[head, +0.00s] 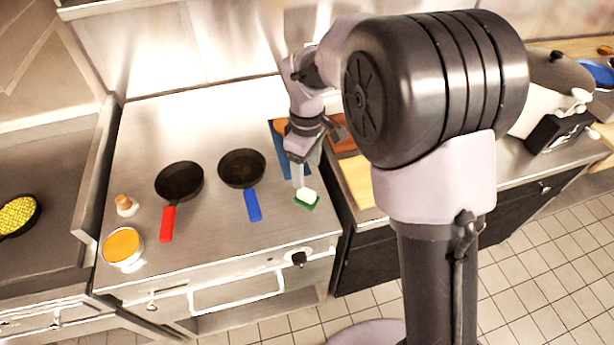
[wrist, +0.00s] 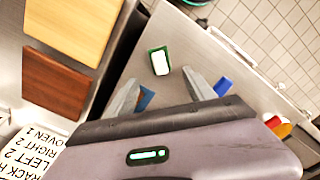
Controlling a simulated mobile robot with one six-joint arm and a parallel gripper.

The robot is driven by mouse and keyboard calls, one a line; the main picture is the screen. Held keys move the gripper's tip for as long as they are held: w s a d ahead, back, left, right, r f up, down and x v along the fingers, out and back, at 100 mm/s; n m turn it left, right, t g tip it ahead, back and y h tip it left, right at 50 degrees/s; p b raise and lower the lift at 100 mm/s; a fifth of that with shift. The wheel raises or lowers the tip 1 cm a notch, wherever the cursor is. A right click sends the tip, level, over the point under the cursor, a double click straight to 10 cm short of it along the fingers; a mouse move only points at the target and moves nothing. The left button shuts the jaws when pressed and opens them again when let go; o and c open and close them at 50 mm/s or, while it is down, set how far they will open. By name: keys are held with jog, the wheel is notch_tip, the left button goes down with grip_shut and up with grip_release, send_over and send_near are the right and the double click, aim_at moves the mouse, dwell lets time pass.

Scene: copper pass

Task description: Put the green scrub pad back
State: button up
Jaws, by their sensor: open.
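The green scrub pad (head: 312,206) lies flat near the front right corner of the steel worktop, with a white block-like layer on top. In the wrist view the pad (wrist: 151,70) shows as a green border around the white part, just beyond the fingertips. My gripper (head: 298,177) is open and empty, pointing down just behind the pad and apart from it. Its two fingers (wrist: 163,88) are spread in the wrist view. A blue mat (head: 277,136) lies under and behind the gripper, partly hidden, with an orange-brown item (head: 280,127) on it.
Two dark pans, one with a red handle (head: 167,223) and one with a blue handle (head: 252,205), stand left of the pad. An orange-filled bowl (head: 122,246) is at the front left. Wooden boards (wrist: 72,35) and a printed card (wrist: 40,150) lie across the gap.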

jog(key=s+d+r+m+t+y, duration=0.1)
jog(key=s+d+r+m, duration=0.35)
jog(key=r, duration=0.25)
jog(key=s+d+r+m+t, duration=0.2)
jog(key=s+d+r+m, duration=0.15)
jog(key=s+r, duration=0.3)
jog(key=s+d+r+m+t+y, duration=0.1)
jog(key=s+d+r+m+t, duration=0.1)
jog(key=s+m, duration=0.6)
jog(key=s, duration=0.4)
jog(key=shift+m+t, duration=0.3)
jog(key=shift+t, duration=0.1)
